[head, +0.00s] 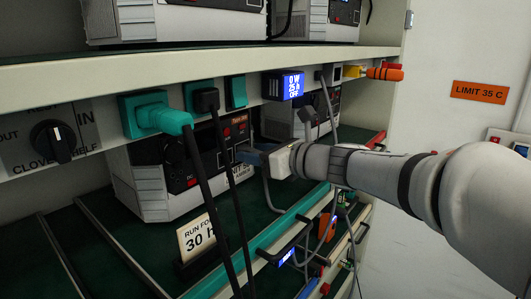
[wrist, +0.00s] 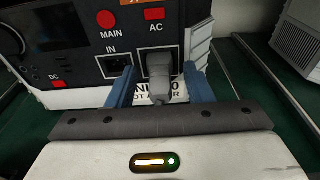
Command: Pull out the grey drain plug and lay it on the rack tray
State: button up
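A grey plug (wrist: 161,80), which I take for the drain plug, sits in the right-hand socket of a dark unit front, below the red AC switch. My gripper (wrist: 160,84) has its two blue fingers on either side of the plug, with a gap showing on both sides. In the head view my gripper (head: 247,155) is at the right of the front of the middle-shelf unit (head: 150,188); the plug is hidden there. The rack tray (head: 130,236) is a green surface with pale rails under the units; it also shows in the wrist view (wrist: 258,85).
A "RUN FOR 30 h" card (head: 197,240) stands near the tray's front. Dark cables hang from a teal plug (head: 158,113) and a black plug (head: 207,99) in front of the unit. An empty IN socket (wrist: 114,65) is beside the plug. Bare tray lies at the left.

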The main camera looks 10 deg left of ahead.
grip_shut()
dwell(0.6)
